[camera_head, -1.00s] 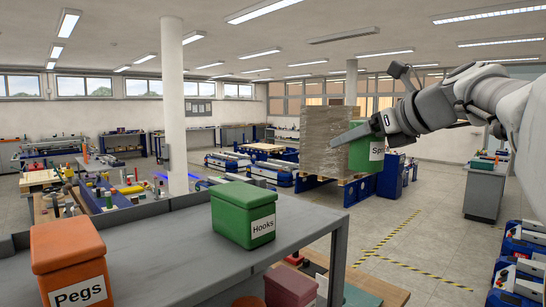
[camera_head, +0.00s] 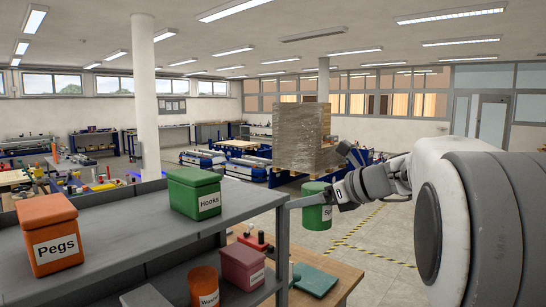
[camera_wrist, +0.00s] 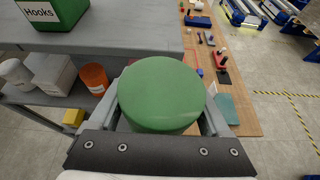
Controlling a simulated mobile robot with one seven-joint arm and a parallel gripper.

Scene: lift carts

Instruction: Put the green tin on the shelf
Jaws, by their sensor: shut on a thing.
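My gripper (camera_head: 322,198) is shut on the green tin (camera_head: 318,216), a round can with a partly hidden white label beginning "Sp". The tin is held upright in the air, just right of the shelf's right end, at about the height of its top. In the wrist view the tin's green lid (camera_wrist: 159,95) fills the middle between the two fingers. The grey shelf (camera_head: 125,228) has a top board and a lower board. A green box labelled Hooks (camera_head: 194,192) and an orange box labelled Pegs (camera_head: 50,236) stand on the top board.
The lower board holds an orange can (camera_head: 204,287) and a dark red box (camera_head: 243,268). The top board has bare room in front of and right of the Hooks box.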

